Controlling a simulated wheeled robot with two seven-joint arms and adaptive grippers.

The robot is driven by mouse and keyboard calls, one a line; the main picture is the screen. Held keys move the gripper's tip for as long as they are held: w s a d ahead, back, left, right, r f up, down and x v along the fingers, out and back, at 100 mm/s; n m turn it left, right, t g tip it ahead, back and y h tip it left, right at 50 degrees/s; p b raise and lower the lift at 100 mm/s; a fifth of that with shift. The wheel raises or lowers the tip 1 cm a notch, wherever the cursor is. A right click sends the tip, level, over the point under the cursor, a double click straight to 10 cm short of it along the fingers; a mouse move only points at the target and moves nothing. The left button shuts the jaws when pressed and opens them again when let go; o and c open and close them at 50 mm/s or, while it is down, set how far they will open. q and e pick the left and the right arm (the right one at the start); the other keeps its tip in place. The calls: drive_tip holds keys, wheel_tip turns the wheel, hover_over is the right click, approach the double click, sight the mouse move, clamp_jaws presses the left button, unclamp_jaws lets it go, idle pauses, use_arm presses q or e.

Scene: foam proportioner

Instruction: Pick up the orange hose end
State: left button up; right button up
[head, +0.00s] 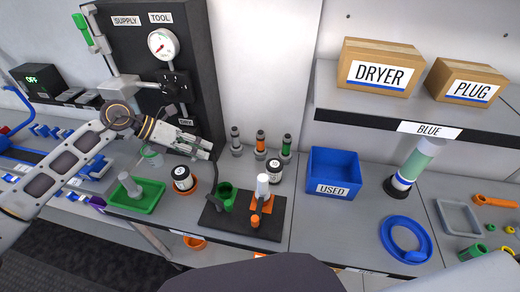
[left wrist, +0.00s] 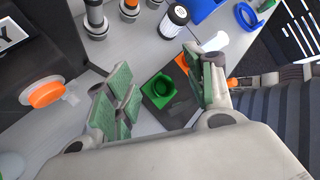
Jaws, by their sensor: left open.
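Three dark upright fittings with coloured bands stand in a row at the back of the bench in the head view. The middle one has an orange band and looks like the orange hose end (head: 260,142); a grey one (head: 235,140) and a green one (head: 286,147) flank it. In the left wrist view its orange part (left wrist: 130,12) shows at the top edge, partly cut off. My left gripper (head: 207,148) is open and empty, left of the row and apart from it. Its fingers (left wrist: 160,98) show spread in the wrist view. My right gripper is not seen.
A black-and-white jar (head: 273,170) stands in front of the row. A black mat (head: 214,217) holds a green cup (head: 226,192) and orange parts. The black panel (head: 195,60) rises behind my left gripper. A blue USED bin (head: 350,162) is to the right.

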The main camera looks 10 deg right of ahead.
use_arm(q)
drive_tip(key=w+d+r+n+t+h, duration=0.1)
drive_tip(key=d+r+n+t+h, duration=0.25)
drive_tip(key=d+n, duration=0.45)
drive_tip(key=w+d+r+n+t+h, duration=0.1)
drive_tip(key=d+r+n+t+h, duration=0.1)
drive_tip(key=d+r+n+h, duration=0.45)
drive_tip(key=w+f+n+t+y, duration=0.1)
drive_tip(key=f+n+t+y, duration=0.2)
drive_tip(key=n, duration=0.7)
drive_tip(key=w+d+f+n+t+y, duration=0.1)
drive_tip(key=w+f+n+t+y, duration=0.1)
drive_tip(key=f+n, duration=0.4)
drive_tip(key=n+t+y, duration=0.1)
drive_tip(key=n+t, duration=0.1)
drive_tip(key=n, duration=0.2)
drive_tip(key=shift+w+d+n+y+b, duration=0.15)
drive_tip(key=shift+w+n+y+b, duration=0.15)
drive_tip(key=shift+n+y+b, duration=0.1)
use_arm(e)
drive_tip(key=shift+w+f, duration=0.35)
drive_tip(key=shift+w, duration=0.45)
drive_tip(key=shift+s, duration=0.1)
